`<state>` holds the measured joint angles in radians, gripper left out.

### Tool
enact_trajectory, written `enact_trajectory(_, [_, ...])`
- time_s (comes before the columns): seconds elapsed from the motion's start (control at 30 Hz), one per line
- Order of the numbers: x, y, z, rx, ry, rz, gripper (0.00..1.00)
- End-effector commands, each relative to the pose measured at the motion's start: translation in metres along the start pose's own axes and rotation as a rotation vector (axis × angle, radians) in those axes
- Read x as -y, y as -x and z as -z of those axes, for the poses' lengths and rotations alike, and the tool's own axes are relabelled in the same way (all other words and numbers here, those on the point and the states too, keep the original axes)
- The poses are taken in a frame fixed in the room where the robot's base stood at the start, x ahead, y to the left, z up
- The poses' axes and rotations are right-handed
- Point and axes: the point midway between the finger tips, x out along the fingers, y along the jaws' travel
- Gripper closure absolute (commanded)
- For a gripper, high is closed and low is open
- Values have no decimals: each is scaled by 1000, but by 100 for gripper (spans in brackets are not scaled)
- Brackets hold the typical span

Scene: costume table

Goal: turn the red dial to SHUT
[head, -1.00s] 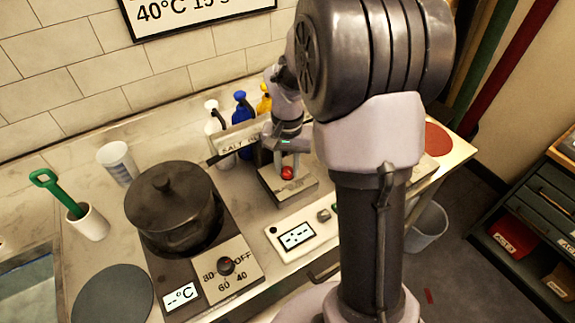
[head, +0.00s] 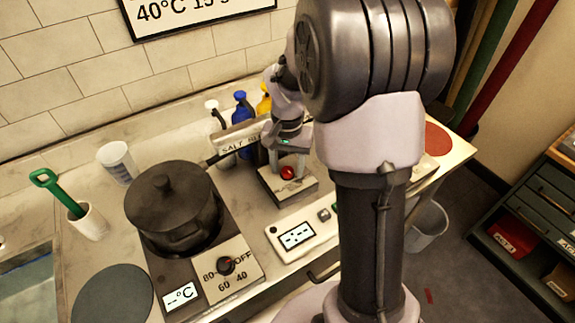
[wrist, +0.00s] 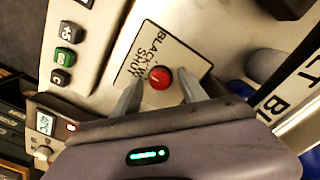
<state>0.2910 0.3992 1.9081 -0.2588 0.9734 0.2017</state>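The red dial (wrist: 159,78) sits on a pale plate (wrist: 178,49) with the printed words BLACK and SHUT, partly covered by the dial and fingers. In the head view the red dial (head: 288,173) is on a small box at the back of the counter. My gripper (wrist: 158,92) is open, with one finger on each side of the dial in the wrist view. I cannot tell whether the fingers touch it. In the head view my gripper (head: 287,160) is just above the dial, pointing down.
A dark pot (head: 172,205) stands on the hob at left, by a knob panel (head: 232,268). Several bottles, including a blue one (head: 243,110), stand behind the gripper. A sign reading SALT (head: 236,139) is close to it. A display box (head: 297,236) lies in front.

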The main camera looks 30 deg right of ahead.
Motion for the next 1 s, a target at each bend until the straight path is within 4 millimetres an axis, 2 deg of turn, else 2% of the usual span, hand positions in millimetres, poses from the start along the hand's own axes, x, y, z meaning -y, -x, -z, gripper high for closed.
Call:
enact_trajectory(0.13, [0, 2, 0, 0, 0, 0, 50])
enact_trajectory(0.23, [0, 16, 0, -2, -1, 1, 50])
enact_trajectory(0.5, [0, 107, 1, -4, 1, 1, 50])
enact_trajectory(0.6, [0, 136, 1, -3, 0, 1, 50])
enact_trajectory(0.7, [0, 158, 0, -2, 0, 1, 50])
enact_trajectory(0.83, [0, 172, 0, -1, 0, 0, 50])
enact_trajectory(1.0, [0, 175, 0, 0, 0, 0, 50])
